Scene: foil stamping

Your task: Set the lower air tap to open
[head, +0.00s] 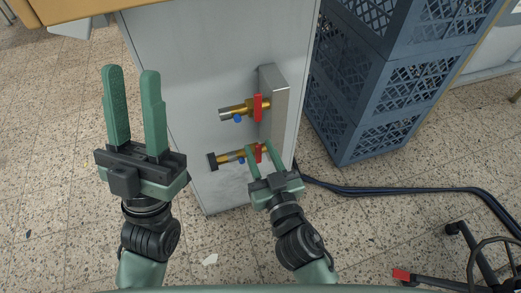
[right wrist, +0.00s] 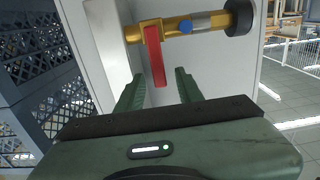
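The lower air tap is a brass valve (head: 238,155) with a blue button and a dark end, low on the side of a grey cabinet. Its red lever (head: 258,153) is partly hidden by my right gripper (head: 259,149) in the head view. In the right wrist view the red lever (right wrist: 156,58) stands crosswise to the brass pipe (right wrist: 175,27). Its free end lies between the open fingers of my right gripper (right wrist: 158,78), with space on both sides. My left gripper (head: 131,72) is open and empty, left of the cabinet.
The upper air tap (head: 238,109), also with a crosswise red lever, sits just above on the same grey plate (head: 275,90). Blue crates (head: 365,100) stand to the right. Dark hoses (head: 400,190) run over the floor. A wooden tabletop edge (head: 75,10) is above.

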